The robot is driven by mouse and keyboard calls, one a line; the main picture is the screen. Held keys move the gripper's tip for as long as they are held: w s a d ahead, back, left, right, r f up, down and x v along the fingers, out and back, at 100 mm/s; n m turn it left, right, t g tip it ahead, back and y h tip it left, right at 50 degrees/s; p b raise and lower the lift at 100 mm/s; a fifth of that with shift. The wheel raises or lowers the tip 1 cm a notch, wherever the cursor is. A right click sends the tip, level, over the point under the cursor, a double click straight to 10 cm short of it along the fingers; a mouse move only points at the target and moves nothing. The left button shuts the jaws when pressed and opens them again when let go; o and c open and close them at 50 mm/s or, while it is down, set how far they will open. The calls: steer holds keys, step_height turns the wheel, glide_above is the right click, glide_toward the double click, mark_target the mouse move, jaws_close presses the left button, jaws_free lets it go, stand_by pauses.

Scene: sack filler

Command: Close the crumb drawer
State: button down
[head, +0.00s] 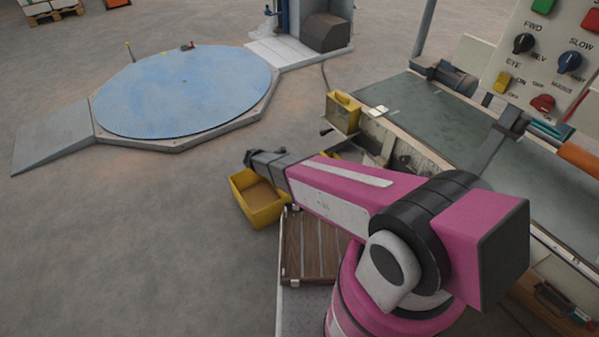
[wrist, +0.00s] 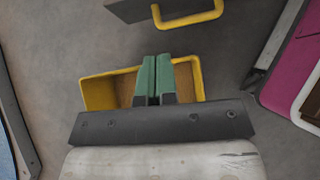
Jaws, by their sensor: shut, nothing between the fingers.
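A grey drawer front with a yellow handle (wrist: 190,14) shows at the top of the wrist view; it looks like the crumb drawer. In the head view an open grey tray (head: 352,153) stands out from the conveyor's side, partly hidden behind my arm. How far it is open I cannot tell. My gripper (wrist: 153,58) has green fingers, shut together and empty. They show over a yellow bin, apart from the handle. In the head view the gripper end (head: 250,158) is above that bin.
The yellow bin (head: 262,214) with brown contents is below my gripper. A control panel (head: 555,50) stands at the right. A blue turntable (head: 180,90) lies left, with free floor in front.

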steer(key=shift+n, duration=0.4)
steer(key=x, duration=0.8)
steer(key=w+x, duration=0.1)
steer(key=x, duration=0.3)
steer(key=shift+d+r, duration=0.2)
steer(key=shift+r, duration=0.2)
steer(key=shift+w+d, duration=0.3)
steer(key=shift+d, duration=0.05)
steer(key=w+d, duration=0.3)
steer(key=d, duration=0.1)
steer(key=w+d, duration=0.3)
steer(key=d, duration=0.2)
steer(key=w+d, duration=0.3)
steer(key=d, duration=0.2)
steer(key=shift+w+d, duration=0.15)
steer(key=shift+w, duration=0.25)
steer(key=shift+s, duration=0.1)
